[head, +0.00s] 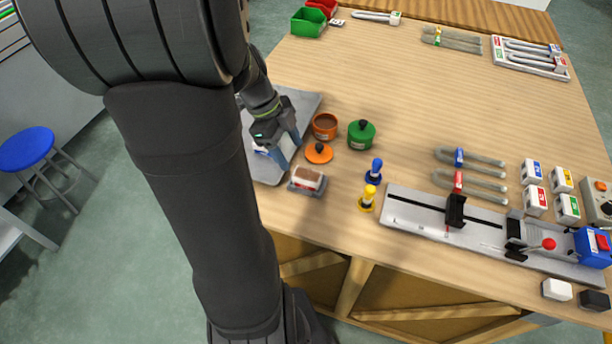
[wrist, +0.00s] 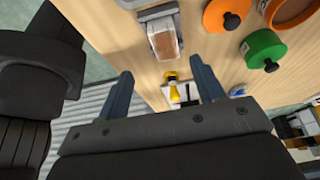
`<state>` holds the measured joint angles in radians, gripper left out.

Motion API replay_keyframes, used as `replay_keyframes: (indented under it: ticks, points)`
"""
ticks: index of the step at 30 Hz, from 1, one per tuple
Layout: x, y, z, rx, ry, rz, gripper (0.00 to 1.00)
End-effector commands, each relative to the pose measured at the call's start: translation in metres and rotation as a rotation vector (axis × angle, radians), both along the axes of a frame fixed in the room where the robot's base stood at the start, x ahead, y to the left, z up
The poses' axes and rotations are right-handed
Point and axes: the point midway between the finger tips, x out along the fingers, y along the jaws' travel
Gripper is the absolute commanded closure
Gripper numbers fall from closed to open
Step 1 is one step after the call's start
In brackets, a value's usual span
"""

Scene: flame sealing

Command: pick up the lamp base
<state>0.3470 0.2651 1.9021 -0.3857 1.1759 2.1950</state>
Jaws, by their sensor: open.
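I cannot tell for sure which thing is the lamp base. My gripper (head: 279,156) is open at the left of the table, above the grey tray, and partly hides it. In the wrist view both blue-grey fingers are apart, with no held thing visible between them. A small yellow knobbed piece (head: 367,198) stands at the table's front edge; it also shows beyond the fingers in the wrist view (wrist: 173,82). A blue knobbed piece (head: 375,171) stands behind it. A brown-and-white block (head: 308,179) sits on a grey stand near the gripper.
The grey tray (head: 306,104) lies at the left edge. An open orange pot (head: 325,126), its orange lid (head: 319,153) and a lidded green pot (head: 362,135) stand close by. A long metal rail (head: 410,211) runs along the front right. The middle back is clear.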

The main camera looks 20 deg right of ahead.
Motion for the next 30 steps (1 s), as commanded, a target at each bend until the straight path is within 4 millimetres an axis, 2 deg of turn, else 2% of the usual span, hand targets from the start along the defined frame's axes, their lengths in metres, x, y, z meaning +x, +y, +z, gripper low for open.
replay_keyframes:
  ticks: [3, 6, 14, 21, 25, 30]
  points:
    - [-0.008, -0.007, -0.024, 0.002, 0.004, -0.003, 0.38]
    - [-0.011, -0.011, -0.037, 0.001, 0.004, -0.002, 0.38]
    - [-0.016, -0.018, -0.054, 0.002, 0.003, -0.002, 0.38]
    - [-0.023, -0.034, -0.085, 0.002, 0.003, -0.002, 0.38]
    - [-0.025, -0.036, -0.093, 0.001, 0.001, -0.001, 0.38]
    - [-0.025, -0.036, -0.094, 0.001, 0.0, 0.0, 0.38]
